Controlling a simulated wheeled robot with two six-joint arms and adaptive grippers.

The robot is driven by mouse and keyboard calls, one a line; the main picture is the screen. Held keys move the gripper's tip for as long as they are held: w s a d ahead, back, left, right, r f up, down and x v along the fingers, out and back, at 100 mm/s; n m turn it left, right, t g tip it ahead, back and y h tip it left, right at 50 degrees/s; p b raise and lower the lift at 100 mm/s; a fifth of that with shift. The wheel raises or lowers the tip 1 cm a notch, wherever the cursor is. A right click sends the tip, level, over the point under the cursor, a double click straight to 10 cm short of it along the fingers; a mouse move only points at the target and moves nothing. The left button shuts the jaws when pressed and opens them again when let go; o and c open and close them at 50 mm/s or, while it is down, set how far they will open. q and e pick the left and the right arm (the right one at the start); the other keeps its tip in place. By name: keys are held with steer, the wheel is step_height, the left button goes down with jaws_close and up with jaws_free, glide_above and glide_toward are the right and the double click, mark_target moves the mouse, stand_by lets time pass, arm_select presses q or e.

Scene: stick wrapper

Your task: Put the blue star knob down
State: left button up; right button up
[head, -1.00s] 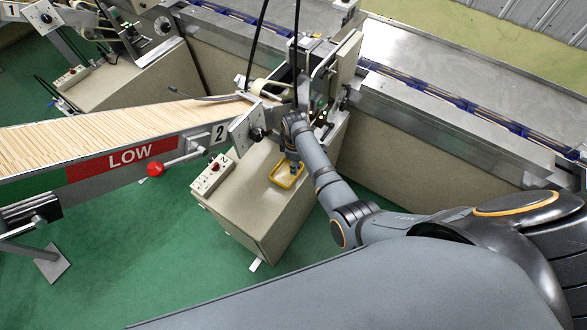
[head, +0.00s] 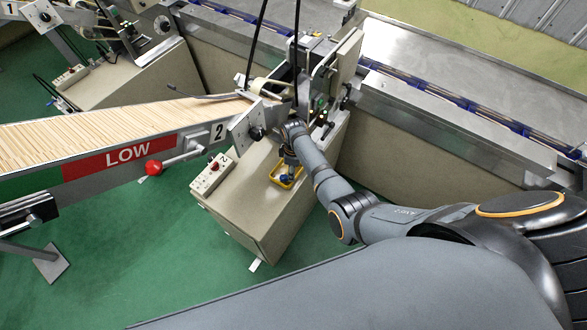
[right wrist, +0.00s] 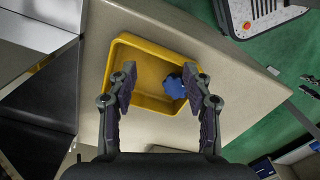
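The blue star knob (right wrist: 175,86) lies in the yellow tray (right wrist: 118,66), toward the tray's right side in the right wrist view. It also shows in the head view as a small blue spot (head: 286,178) inside the yellow tray (head: 275,181). My right gripper (right wrist: 159,78) is above the tray with its fingers spread wide. The knob is close to the right finger, which partly covers it; I cannot tell whether they touch. In the head view my right gripper (head: 289,160) is small and dark over the tray. My left gripper is not in view.
The tray stands on a beige cabinet (head: 265,215) beside a switch panel (head: 212,175). A stick chute with a red LOW label (head: 128,154) and a red-knobbed lever (head: 153,168) lies left. Black cables hang above. Green floor is clear in front.

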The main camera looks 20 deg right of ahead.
steer(key=shift+r, duration=0.1)
steer(key=shift+r, duration=0.4)
step_height(320, 180, up, 7)
stand_by(0.4)
